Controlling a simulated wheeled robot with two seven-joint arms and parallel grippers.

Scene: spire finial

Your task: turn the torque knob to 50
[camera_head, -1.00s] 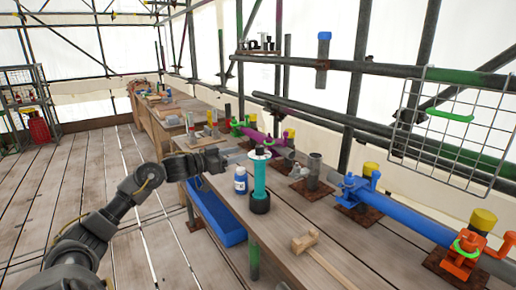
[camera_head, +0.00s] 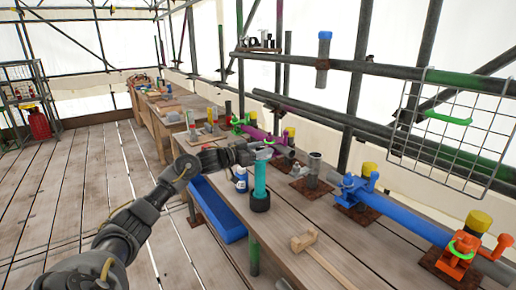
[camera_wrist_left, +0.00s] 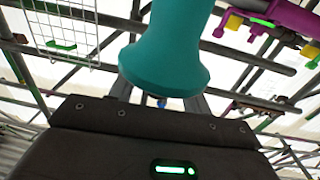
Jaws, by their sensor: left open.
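A teal tool (camera_head: 260,182) with a dark round base (camera_head: 260,202) stands upright on the wooden bench. My left gripper (camera_head: 264,152) is open at the tool's upper end and hides its top. In the left wrist view, the tool's flared teal body (camera_wrist_left: 165,55) fills the space in front of the open fingers of my left gripper (camera_wrist_left: 158,100). I cannot tell whether the fingers touch it. No scale or number can be read on the tool. My right gripper is not in view.
A white-and-blue bottle (camera_head: 240,179) stands close left of the tool, partly under my left arm. A wooden mallet (camera_head: 304,241) lies in front. Blue and purple pipe clamps stand along the bench's back. A blue bin (camera_head: 218,215) sits below the bench edge.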

